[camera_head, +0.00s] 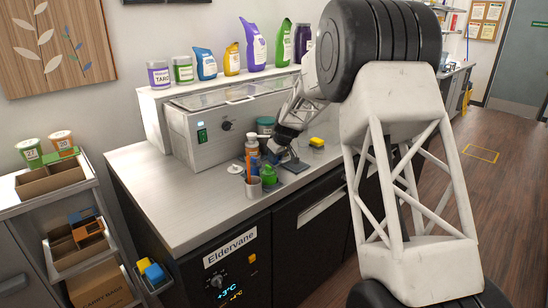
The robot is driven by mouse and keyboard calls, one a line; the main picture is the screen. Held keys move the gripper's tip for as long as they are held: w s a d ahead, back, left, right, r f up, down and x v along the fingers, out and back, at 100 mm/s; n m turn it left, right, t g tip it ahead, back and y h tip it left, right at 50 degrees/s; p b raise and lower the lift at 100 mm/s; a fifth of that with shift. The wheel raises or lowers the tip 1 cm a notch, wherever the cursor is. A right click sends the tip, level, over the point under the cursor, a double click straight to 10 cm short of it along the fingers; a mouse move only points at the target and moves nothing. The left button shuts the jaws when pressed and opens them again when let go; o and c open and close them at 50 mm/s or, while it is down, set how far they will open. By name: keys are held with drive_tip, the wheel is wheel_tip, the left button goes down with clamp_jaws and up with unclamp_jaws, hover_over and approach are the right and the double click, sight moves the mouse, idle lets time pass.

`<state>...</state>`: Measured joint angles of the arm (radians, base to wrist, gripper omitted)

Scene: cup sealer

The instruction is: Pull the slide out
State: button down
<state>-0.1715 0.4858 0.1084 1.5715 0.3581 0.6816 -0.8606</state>
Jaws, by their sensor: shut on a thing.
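My gripper (274,153) reaches down over the worktop from the right, at the small cluster of items near the middle of the counter. Its jaws are shut on what looks like the slide; the contact itself is small and partly hidden by the hand. A flat dark plate (295,166), which may be part of the slide or sealer, lies just right of the jaws. How far the slide stands out cannot be made out.
A grey metal unit with a clear lid (205,135) stands behind on the counter (170,195). A yellow item (317,142) lies to the right. The counter's left part is clear.

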drive_tip(key=shift+s+d, duration=3)
drive_tip(key=shift+d, duration=0.05)
drive_tip(key=c, duration=1.1)
unclamp_jaws()
drive_tip(key=shift+r, duration=0.15)
drive_tip(key=shift+v, duration=3.8)
